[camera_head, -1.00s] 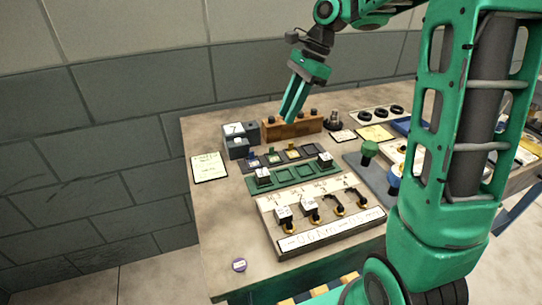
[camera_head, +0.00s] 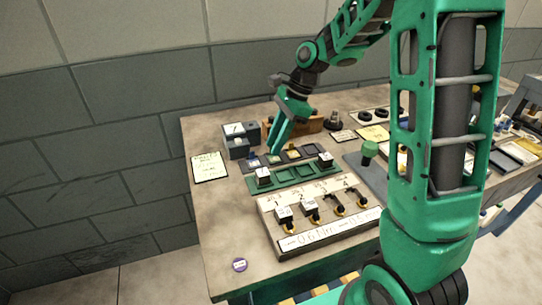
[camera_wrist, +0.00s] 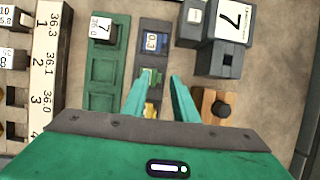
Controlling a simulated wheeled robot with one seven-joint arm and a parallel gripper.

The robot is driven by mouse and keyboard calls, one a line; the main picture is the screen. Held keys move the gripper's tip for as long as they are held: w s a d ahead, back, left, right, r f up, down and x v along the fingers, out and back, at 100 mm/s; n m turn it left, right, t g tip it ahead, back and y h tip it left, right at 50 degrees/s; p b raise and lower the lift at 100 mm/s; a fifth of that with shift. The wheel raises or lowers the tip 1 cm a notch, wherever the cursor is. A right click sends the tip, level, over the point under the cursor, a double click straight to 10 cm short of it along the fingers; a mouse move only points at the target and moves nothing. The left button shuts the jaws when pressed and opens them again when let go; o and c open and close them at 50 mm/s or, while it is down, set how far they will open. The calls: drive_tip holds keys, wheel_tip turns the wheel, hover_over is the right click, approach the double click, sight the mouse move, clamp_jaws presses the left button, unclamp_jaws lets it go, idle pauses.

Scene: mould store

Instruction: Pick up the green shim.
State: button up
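The green shim (camera_wrist: 151,77) is a small green piece in a compartment of the narrow dark tray (camera_head: 309,150), between a blue piece (camera_wrist: 152,41) marked 0.3 and a yellow piece (camera_wrist: 151,112). My gripper (camera_wrist: 158,76) is open and empty, pointing down at the tray. In the wrist view its two green fingertips appear on either side of the shim, the shim closer to the left one. In the head view my gripper (camera_head: 272,150) is over the tray and its fingers partly hide that area. The exact gap above the shim cannot be told.
A green slotted tray (camera_wrist: 104,74) with a white-topped block (camera_wrist: 103,28) lies beside the dark tray. Grey blocks marked 7 (camera_wrist: 226,25) and a wooden block with dark knobs (camera_wrist: 207,102) stand close on the other side. A pale numbered rack (camera_head: 322,236) is nearer the front.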

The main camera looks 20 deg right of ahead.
drive_tip(key=shift+f, duration=0.15)
clamp_jaws()
idle(0.4)
drive_tip(key=shift+r, duration=0.8)
wheel_tip(320, 180, up, 3)
drive_tip(key=shift+f, duration=0.15)
drive_tip(key=s+a+r, duration=0.6)
drive_tip(key=s+a, duration=0.1)
drive_tip(key=a, duration=0.2)
drive_tip(key=shift+s+r, duration=0.2)
drive_tip(key=shift+r, duration=0.2)
